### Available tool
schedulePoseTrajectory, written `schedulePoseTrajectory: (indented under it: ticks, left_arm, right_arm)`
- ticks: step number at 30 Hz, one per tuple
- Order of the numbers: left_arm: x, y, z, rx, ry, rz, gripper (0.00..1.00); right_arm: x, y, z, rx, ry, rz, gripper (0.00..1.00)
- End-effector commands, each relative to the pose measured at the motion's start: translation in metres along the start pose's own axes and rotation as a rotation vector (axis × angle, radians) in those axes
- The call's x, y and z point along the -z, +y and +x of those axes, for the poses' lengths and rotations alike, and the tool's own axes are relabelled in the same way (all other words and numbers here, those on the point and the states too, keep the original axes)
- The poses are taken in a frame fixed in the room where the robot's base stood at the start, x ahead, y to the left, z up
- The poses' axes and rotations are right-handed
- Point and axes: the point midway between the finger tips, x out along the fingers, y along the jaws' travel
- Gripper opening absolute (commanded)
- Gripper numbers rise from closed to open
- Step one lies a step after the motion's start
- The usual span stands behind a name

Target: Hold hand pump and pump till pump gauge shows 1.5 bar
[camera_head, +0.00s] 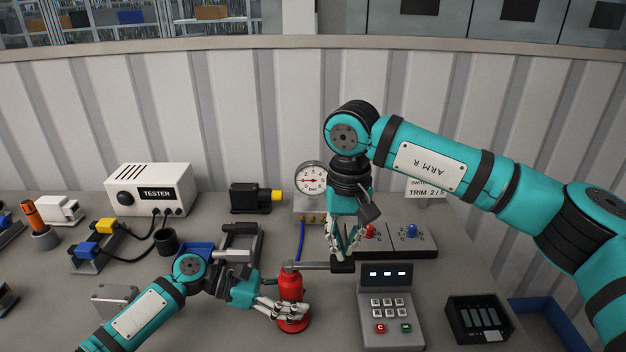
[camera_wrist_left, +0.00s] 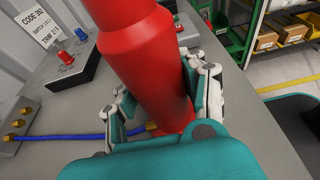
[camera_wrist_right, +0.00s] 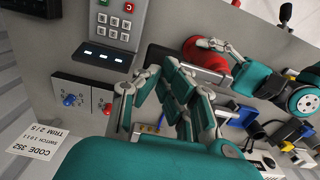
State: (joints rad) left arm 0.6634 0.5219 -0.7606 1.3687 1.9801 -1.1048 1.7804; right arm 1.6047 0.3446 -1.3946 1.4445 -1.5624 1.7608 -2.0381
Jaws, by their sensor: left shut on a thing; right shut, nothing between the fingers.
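The red hand pump (camera_head: 290,287) stands on the bench; its red body also fills the middle of the left wrist view (camera_wrist_left: 150,65). My left gripper (camera_head: 283,308) is shut around the pump's lower body. The grey pump lever (camera_head: 312,265) points right, roughly level, with a black grip (camera_head: 343,266) at its end. My right gripper (camera_head: 344,254) is shut and empty, fingers pointing down at the black grip; whether they touch it I cannot tell. The round pump gauge (camera_head: 311,179) stands behind; its red needle points left, and the exact reading is too small to tell.
A keypad console (camera_head: 390,310) stands close right of the lever. Behind it is a switch panel (camera_head: 405,241) with red and blue toggles. A blue hose (camera_head: 301,240) runs below the gauge. A white tester (camera_head: 150,190) stands at the back left, a black tray (camera_head: 478,320) at the right.

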Motion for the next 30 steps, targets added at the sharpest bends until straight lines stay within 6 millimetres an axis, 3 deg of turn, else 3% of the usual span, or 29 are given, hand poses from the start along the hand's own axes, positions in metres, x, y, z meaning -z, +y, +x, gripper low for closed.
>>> schedulePoseTrajectory:
  ticks: [5,21,30]
  left_arm:
    - [-0.002,0.001,-0.001,-0.002,-0.002,0.002,0.05]
    - [-0.002,0.001,0.0,-0.001,-0.003,0.003,0.05]
    - [-0.002,0.001,0.0,-0.001,-0.003,0.003,0.05]
  right_arm:
    - [0.0,0.0,0.006,-0.001,-0.001,0.001,0.0]
    - [-0.001,-0.005,0.055,0.0,-0.003,-0.002,0.0]
    - [0.0,-0.004,0.036,0.003,0.001,-0.002,0.0]
